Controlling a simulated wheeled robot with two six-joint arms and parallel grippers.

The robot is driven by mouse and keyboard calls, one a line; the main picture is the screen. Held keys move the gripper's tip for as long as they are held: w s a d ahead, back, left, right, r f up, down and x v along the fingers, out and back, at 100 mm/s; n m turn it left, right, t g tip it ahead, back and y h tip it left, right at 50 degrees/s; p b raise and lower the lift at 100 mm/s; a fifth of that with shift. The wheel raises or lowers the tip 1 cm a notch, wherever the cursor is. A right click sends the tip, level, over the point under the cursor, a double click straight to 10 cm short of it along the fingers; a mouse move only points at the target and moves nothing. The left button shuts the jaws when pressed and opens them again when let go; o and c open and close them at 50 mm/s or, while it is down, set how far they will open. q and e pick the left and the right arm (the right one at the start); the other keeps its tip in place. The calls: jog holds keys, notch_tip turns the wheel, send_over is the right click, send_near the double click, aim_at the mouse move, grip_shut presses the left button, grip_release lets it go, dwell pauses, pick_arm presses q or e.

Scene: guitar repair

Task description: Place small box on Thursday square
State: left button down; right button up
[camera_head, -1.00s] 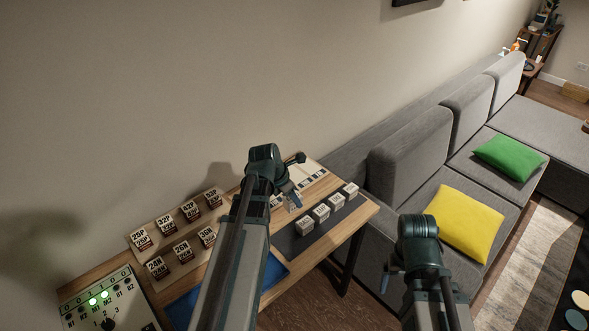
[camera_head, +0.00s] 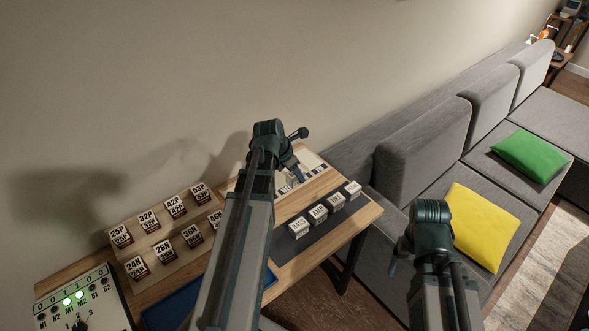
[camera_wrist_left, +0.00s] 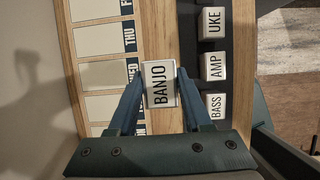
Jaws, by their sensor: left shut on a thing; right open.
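My left gripper (camera_wrist_left: 160,98) is shut on a small white box (camera_wrist_left: 159,83) labelled BANJO, seen in the left wrist view. The box is over a bare wooden strip between the day board and the dark mat, and looks raised. The Thursday square (camera_wrist_left: 105,41) is a pale square beside the label THU, up and left of the box. In the head view my left gripper (camera_head: 297,172) is by the day board (camera_head: 311,160); the held box is not clear there. My right gripper (camera_head: 391,266) is open, off the table beside the sofa, with its fingers partly hidden.
The dark mat (camera_head: 283,246) holds several white boxes, among them UKE (camera_wrist_left: 213,21), AMP (camera_wrist_left: 212,66) and BASS (camera_wrist_left: 215,105). Stepped racks with number blocks (camera_head: 149,218) and a control box (camera_head: 83,303) stand left. The sofa (camera_head: 415,150) borders the table's right.

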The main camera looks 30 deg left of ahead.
aim_at(296, 181)
pick_arm(q)
jog(key=f+b, duration=0.2)
jog(key=f, duration=0.1)
jog(key=f+b, duration=0.2)
jog(key=shift+w, duration=0.4)
jog(key=w+a, duration=0.3)
jog(key=w, duration=0.1)
jog(key=w+a+f+b, duration=0.1)
jog(key=w+a, duration=0.1)
jog(key=w, duration=0.2)
jog(key=w+a, duration=0.3)
jog(key=w, duration=0.1)
jog(key=shift+w+a+f, duration=0.1)
jog(key=shift+a+f, duration=0.05)
jog(key=shift+a, duration=0.2)
jog(key=f+b, duration=0.3)
jog(key=b, duration=0.1)
jog(key=shift+w+a+f, duration=0.3)
jog(key=shift+w, duration=0.1)
jog(key=shift+f, duration=0.25)
jog(key=shift+c, duration=1.7)
grip_release()
jog(key=shift+r, duration=0.1)
